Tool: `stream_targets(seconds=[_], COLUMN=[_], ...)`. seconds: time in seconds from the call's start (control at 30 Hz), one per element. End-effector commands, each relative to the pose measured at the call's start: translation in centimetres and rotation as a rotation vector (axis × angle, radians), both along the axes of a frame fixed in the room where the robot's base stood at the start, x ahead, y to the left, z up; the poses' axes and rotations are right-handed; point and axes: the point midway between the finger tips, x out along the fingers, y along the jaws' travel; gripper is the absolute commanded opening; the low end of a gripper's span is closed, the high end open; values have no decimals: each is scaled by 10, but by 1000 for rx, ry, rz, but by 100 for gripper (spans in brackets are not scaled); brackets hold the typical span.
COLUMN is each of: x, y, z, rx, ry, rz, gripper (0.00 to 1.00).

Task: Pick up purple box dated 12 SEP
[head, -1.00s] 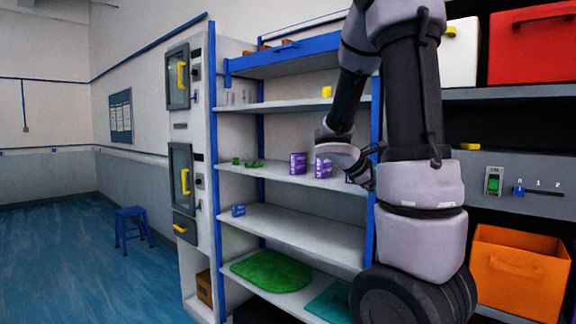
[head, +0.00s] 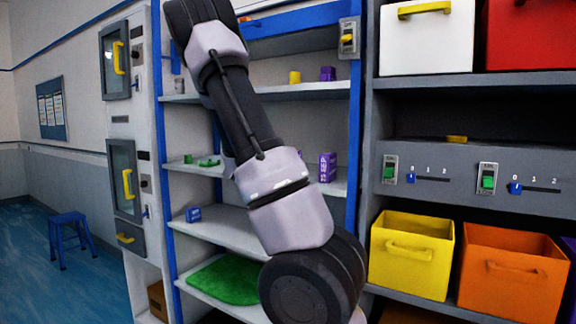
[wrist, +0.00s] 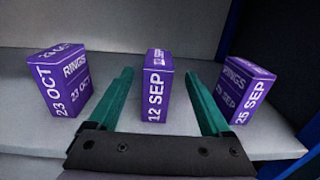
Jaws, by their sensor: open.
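The purple box dated 12 SEP (wrist: 156,90) stands upright on a grey shelf in the middle of the wrist view. My gripper (wrist: 159,73) is open, its two teal fingers pointing forward with one on each side of this box in the picture. Gaps show between box and fingers, and nothing is gripped. A purple box dated 23 OCT (wrist: 64,82) stands to the left, and one dated 25 SEP (wrist: 241,92) to the right.
The shelf board (wrist: 200,150) is bare in front of the boxes. A dark blue upright (wrist: 300,55) stands close at the right. Small green items (head: 209,162) lie farther left on the shelf. Another shelf board (head: 310,91) runs above.

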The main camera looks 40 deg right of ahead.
Motion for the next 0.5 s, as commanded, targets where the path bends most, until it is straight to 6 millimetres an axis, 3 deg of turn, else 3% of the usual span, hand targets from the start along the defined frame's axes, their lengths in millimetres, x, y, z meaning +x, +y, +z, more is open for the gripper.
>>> stream_targets(seconds=[0.1, 0.37, 0.5], x=[7, 15, 25], y=[-19, -39, -58], z=[0, 1, 5], rx=[-1, 2, 0], ry=[0, -2, 0], rz=[-2, -2, -3], gripper=[82, 82, 82])
